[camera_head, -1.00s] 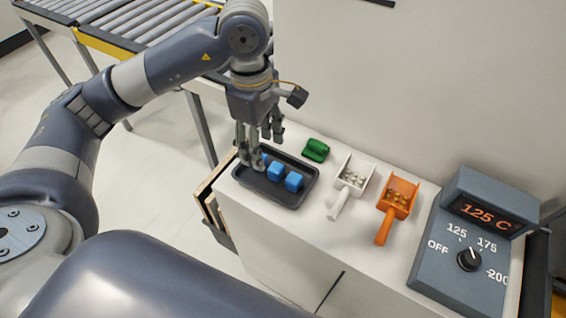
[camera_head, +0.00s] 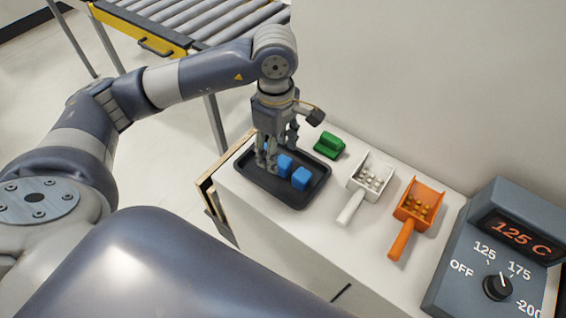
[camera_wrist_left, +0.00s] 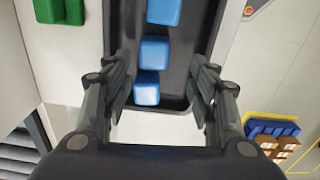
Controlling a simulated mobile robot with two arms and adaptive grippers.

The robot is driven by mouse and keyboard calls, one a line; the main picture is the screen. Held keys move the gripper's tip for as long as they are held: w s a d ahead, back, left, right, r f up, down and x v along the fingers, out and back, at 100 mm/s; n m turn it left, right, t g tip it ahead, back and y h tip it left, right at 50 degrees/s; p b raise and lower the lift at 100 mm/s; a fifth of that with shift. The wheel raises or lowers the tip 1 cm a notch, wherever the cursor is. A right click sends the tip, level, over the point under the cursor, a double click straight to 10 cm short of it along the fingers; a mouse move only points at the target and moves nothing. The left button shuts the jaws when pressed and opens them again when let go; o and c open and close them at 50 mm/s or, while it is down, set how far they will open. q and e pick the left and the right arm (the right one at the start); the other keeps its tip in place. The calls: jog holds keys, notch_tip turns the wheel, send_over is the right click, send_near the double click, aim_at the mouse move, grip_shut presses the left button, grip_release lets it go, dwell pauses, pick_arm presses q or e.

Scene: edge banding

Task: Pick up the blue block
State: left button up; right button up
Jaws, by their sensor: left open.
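Blue blocks lie in a row in a black tray (camera_head: 287,202) on the white cabinet top. The right block (camera_head: 302,179) and the middle block (camera_head: 285,164) show clearly in the head view. A third blue block is mostly hidden behind my fingers. My left gripper (camera_head: 266,165) points down over the tray's left end. In the left wrist view my open fingers (camera_wrist_left: 160,108) stand on either side of the nearest blue block (camera_wrist_left: 147,90), with gaps on both sides. The middle block (camera_wrist_left: 153,52) and far block (camera_wrist_left: 164,11) lie beyond it. My right gripper is not in view.
A green object (camera_head: 328,145), a white scoop (camera_head: 368,180) and an orange scoop (camera_head: 414,210) with small pellets sit right of the tray. A grey temperature unit (camera_head: 500,250) reads 125 C. A wall rises behind, and a roller conveyor (camera_head: 200,20) stands at the back left.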

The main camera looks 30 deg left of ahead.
aim_at(284, 161)
pick_arm(q)
jog(key=f+p, duration=0.1)
jog(key=f, duration=0.2)
jog(key=d+f+p, duration=0.1)
jog(key=shift+w+d+f+p, duration=0.1)
jog(key=shift+w+f+p, duration=0.25)
jog(key=shift+f, duration=0.5)
jog(key=shift+c, duration=0.3)
jog(key=c, duration=1.1)
